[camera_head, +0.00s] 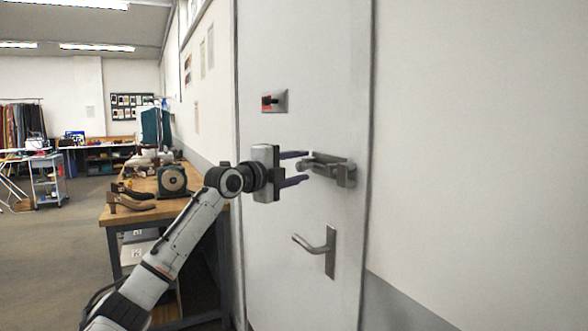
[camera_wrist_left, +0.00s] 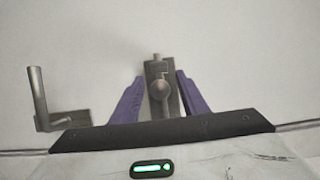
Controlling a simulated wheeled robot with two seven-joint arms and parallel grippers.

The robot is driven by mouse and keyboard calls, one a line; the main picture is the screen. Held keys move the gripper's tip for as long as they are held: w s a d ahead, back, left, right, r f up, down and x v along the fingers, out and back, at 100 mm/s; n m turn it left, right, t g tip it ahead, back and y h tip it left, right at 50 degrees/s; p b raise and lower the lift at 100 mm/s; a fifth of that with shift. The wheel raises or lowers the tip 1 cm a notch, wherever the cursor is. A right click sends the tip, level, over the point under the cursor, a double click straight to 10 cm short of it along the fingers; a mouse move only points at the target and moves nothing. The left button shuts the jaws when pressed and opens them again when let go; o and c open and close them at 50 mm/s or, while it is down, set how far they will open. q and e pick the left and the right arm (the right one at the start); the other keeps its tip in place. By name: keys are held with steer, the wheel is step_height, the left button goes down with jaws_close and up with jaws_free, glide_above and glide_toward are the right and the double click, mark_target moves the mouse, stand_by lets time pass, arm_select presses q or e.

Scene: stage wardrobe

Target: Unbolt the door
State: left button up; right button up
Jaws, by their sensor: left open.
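The door (camera_head: 300,220) is pale grey and looks shut. A metal slide bolt (camera_head: 343,171) is mounted on it near its right edge, above the lever handle (camera_head: 330,250). The bolt's knob (camera_head: 301,166) is at its left end. My left gripper (camera_head: 298,168) is open, with its purple fingers above and below the knob end. In the left wrist view, the bolt (camera_wrist_left: 160,85) shows between the two fingers of my left gripper (camera_wrist_left: 161,95); I cannot tell whether they touch it. The handle (camera_wrist_left: 42,100) is at the left there. My right gripper is not in view.
A small plate with a red and black part (camera_head: 273,101) is on the door above the bolt. A wooden workbench (camera_head: 125,216) with shoes (camera_head: 128,202) and a dark round-faced object (camera_head: 172,180) stands left of the door. Bare wall is at the right; open floor lies at the left.

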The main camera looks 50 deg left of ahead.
arm_select(q)
steer(key=shift+s+f, duration=0.15)
steer(key=shift+s, duration=0.1)
steer(key=s+d+b, duration=0.2)
steer(key=s+b, duration=0.3)
steer(key=s, duration=0.4)
steer(key=shift+s, duration=0.25)
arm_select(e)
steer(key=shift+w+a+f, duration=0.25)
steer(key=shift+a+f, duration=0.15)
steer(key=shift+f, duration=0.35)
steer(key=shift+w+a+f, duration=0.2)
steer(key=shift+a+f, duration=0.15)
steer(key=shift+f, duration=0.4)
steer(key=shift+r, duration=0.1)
